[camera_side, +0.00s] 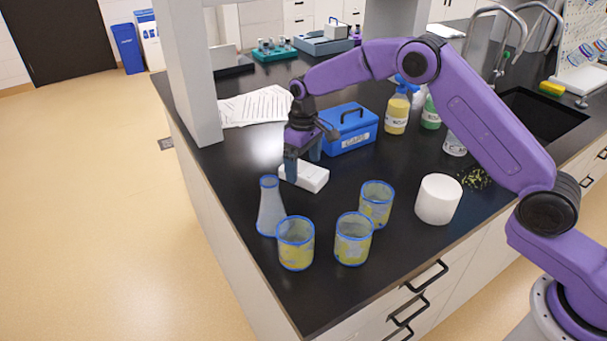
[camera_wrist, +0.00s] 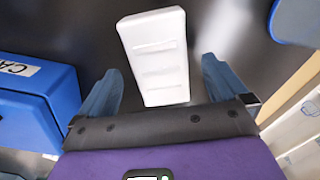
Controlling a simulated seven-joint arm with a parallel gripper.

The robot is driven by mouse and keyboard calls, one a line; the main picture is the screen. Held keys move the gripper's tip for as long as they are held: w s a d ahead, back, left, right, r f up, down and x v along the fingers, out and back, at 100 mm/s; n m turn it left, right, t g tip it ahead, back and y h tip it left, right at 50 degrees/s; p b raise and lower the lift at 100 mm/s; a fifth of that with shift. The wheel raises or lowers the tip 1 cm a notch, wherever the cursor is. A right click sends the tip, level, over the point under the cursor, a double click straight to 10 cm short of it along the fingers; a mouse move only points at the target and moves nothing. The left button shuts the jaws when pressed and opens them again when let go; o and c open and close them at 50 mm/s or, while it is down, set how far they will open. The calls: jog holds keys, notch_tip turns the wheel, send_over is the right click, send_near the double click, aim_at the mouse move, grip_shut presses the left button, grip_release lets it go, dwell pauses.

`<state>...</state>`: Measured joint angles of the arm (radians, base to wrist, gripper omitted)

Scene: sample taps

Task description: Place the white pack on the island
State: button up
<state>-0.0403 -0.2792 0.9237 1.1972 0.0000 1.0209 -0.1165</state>
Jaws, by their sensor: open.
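The white pack (camera_side: 308,177) lies flat on the black top of the island (camera_side: 345,290), near its left edge. My gripper (camera_side: 303,168) is over the pack's far-left part, with its fingers pointing down. In the wrist view the pack (camera_wrist: 156,58) reaches in between the two spread fingers, with dark gaps on both sides. My gripper (camera_wrist: 160,92) is open and holds nothing. Whether the pack sits on the top directly beneath the fingers is partly hidden in the side view.
A blue box (camera_side: 348,129) with a handle stands just behind and right of my gripper. A flask (camera_side: 271,208) stands in front of the pack. Several beakers, including one nearby (camera_side: 376,204), and a white cylinder (camera_side: 438,199) stand toward the front. Papers (camera_side: 255,106) lie behind.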

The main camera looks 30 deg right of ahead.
jog(key=shift+f, duration=1.2)
jog(key=c, duration=1.3)
jog(key=shift+r, duration=0.15)
jog(key=shift+w+r, duration=0.1)
jog(key=shift+r, duration=0.5)
jog(key=s+r, duration=0.1)
jog(key=r, duration=0.1)
jog(key=s+d+r, duration=0.1)
jog(key=s+r, duration=0.1)
jog(key=r, duration=0.1)
jog(key=s+r, duration=0.2)
jog(key=r, duration=0.1)
jog(key=shift+d, duration=0.15)
jog(key=s+d+r, duration=0.2)
jog(key=s+r, duration=0.1)
jog(key=s, duration=0.5)
jog(key=s+d+r+m, duration=0.1)
jog(key=d+r+m, duration=0.1)
jog(key=d+m, duration=0.2)
jog(key=s+d+r+m, duration=0.2)
jog(key=d+m, duration=0.2)
jog(key=d, duration=0.4)
jog(key=shift+d, duration=0.4)
